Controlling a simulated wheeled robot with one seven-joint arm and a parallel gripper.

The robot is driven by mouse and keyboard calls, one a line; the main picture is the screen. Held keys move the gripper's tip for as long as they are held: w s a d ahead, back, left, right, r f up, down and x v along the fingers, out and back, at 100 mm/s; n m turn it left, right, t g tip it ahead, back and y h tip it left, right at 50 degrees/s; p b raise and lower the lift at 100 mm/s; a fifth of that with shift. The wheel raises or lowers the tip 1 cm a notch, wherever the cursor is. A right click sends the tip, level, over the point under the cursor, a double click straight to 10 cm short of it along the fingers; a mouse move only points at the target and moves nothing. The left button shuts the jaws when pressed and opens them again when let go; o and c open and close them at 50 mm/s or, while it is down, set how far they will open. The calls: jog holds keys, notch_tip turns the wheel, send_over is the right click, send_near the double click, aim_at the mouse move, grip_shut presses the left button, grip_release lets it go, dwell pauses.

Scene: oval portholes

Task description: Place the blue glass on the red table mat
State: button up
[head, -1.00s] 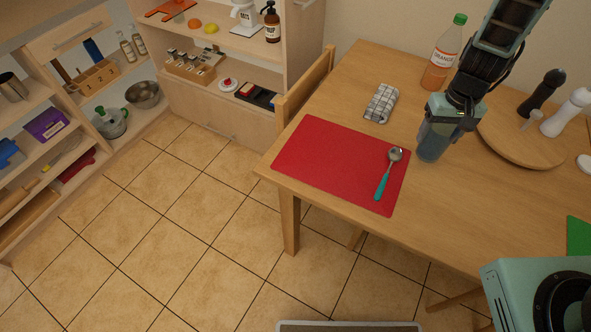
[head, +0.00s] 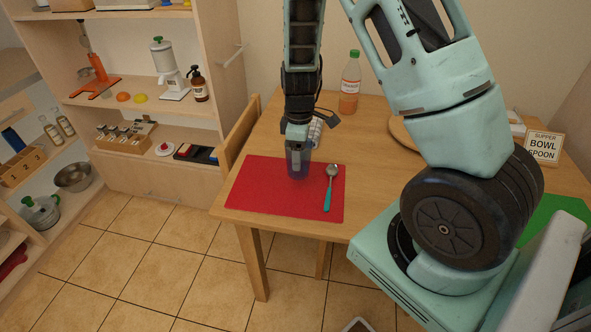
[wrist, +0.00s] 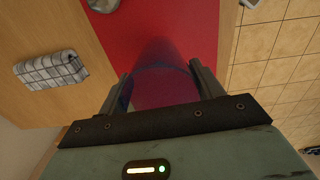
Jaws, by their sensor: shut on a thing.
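My gripper (head: 298,140) is shut on the blue glass (head: 298,164) and holds it upright over the back part of the red table mat (head: 272,200). In the wrist view, the see-through blue glass (wrist: 163,78) sits between the two fingers of my gripper (wrist: 160,85), with the red mat (wrist: 150,25) behind it. I cannot tell whether the glass touches the mat. A spoon with a teal handle (head: 328,190) lies on the right part of the mat.
A folded checked cloth (wrist: 52,69) lies on the wooden table behind the mat. An orange drink bottle (head: 350,85) stands farther back. A round board (head: 401,135) is partly hidden by my arm. A chair (head: 240,135) stands at the table's left side.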

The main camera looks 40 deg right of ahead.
jog(key=shift+f, duration=2.6)
jog(key=shift+f, duration=0.1)
jog(key=shift+f, duration=0.15)
jog(key=o, duration=1.1)
jog(key=shift+r, duration=0.2)
notch_tip(320, 180, up, 12)
jog(key=s+a+r+y, duration=0.1)
jog(key=s+a+r, duration=0.2)
jog(key=a, duration=0.5)
jog(key=s+a+r, duration=0.2)
jog(key=a+r, duration=0.1)
jog(key=a, duration=0.5)
jog(key=shift+m, duration=0.3)
jog(key=s+a+r, duration=0.1)
jog(key=s+a, duration=0.2)
jog(key=s, duration=0.3)
jog(key=s+a+r, duration=0.2)
jog(key=s+a, duration=0.2)
jog(key=s, duration=0.1)
jog(key=s+a+r, duration=0.1)
jog(key=s+a, duration=0.3)
jog(key=s, duration=0.2)
jog(key=shift+s+r, duration=0.3)
jog(key=shift+r, duration=0.1)
